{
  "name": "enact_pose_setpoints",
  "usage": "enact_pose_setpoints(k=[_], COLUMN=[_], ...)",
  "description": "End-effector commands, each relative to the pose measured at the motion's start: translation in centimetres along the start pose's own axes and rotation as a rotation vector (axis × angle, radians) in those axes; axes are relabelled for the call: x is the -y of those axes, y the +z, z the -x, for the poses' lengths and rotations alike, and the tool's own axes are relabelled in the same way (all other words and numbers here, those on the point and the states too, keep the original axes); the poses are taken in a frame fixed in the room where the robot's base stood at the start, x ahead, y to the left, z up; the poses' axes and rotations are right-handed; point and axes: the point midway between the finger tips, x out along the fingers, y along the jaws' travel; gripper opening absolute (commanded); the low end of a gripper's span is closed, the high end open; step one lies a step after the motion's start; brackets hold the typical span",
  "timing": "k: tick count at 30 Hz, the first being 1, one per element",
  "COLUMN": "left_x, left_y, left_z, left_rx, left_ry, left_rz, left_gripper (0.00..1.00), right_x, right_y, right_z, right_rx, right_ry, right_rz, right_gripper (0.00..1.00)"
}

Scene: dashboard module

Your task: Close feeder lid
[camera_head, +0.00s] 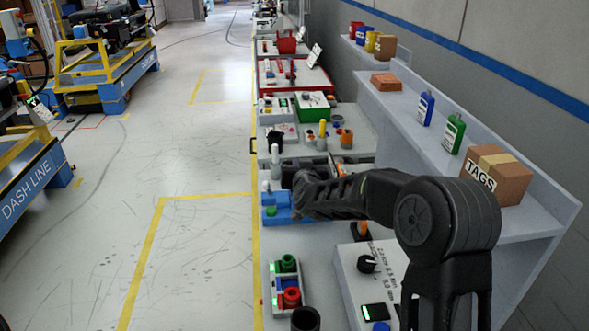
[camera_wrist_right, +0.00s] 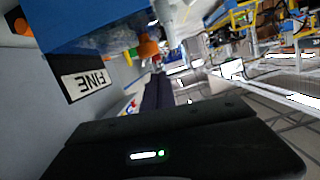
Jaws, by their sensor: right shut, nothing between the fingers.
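My right arm reaches in from the lower right in the head view. My right gripper (camera_head: 305,192) is shut and empty at the blue unit (camera_head: 281,212) on the bench; the arm covers much of that unit. In the right wrist view a blue panel (camera_wrist_right: 95,28), seemingly part of the feeder, fills the top left, tilted. Orange pieces (camera_wrist_right: 147,48) and a clear part lie by its edge. A "FINE" label (camera_wrist_right: 86,82) appears upside down below it. I cannot tell how far the lid is open, or whether my gripper touches it. My left gripper is not in view.
A grey box with a black knob (camera_head: 367,264) stands at the front right. A small holder with green and red parts (camera_head: 287,286) is at the front left. Behind are a green box (camera_head: 313,106) and a red tray (camera_head: 300,78). A shelf with a "TAGS" carton (camera_head: 497,178) runs right.

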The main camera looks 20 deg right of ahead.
Motion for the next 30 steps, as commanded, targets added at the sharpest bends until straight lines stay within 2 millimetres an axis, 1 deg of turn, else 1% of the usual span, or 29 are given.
enact_pose_setpoints(k=[1,2,3,5,9,12,15,20,30], left_x=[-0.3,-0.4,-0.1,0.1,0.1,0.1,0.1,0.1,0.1], left_y=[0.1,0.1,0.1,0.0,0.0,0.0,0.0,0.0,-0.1], left_z=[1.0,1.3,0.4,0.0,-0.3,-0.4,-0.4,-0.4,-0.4], left_rx=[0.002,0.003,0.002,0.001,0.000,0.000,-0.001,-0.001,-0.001], left_ry=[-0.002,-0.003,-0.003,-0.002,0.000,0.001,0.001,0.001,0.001], left_rz=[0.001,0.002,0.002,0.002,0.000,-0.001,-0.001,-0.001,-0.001], left_gripper=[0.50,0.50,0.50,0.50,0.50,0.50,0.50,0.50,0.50], right_x=[-0.3,-0.6,-0.5,-0.4,-0.3,-0.3,-0.2,-0.3,-0.3], right_y=[-1.8,-2.5,-1.7,-1.5,-1.6,-1.6,-1.7,-1.6,-1.6], right_z=[0.2,0.2,1.1,2.6,5.8,7.7,9.1,10.1,10.1], right_rx=[-0.004,-0.005,-0.003,-0.003,-0.005,-0.005,-0.004,-0.004,-0.003], right_ry=[0.001,0.001,-0.001,-0.003,-0.002,-0.002,-0.001,0.000,0.000], right_rz=[-0.001,0.000,-0.001,0.000,-0.001,-0.001,-0.001,0.000,0.001], right_gripper=[0.00,0.00,0.00,0.00,0.00,0.00,0.00,0.00,0.00])
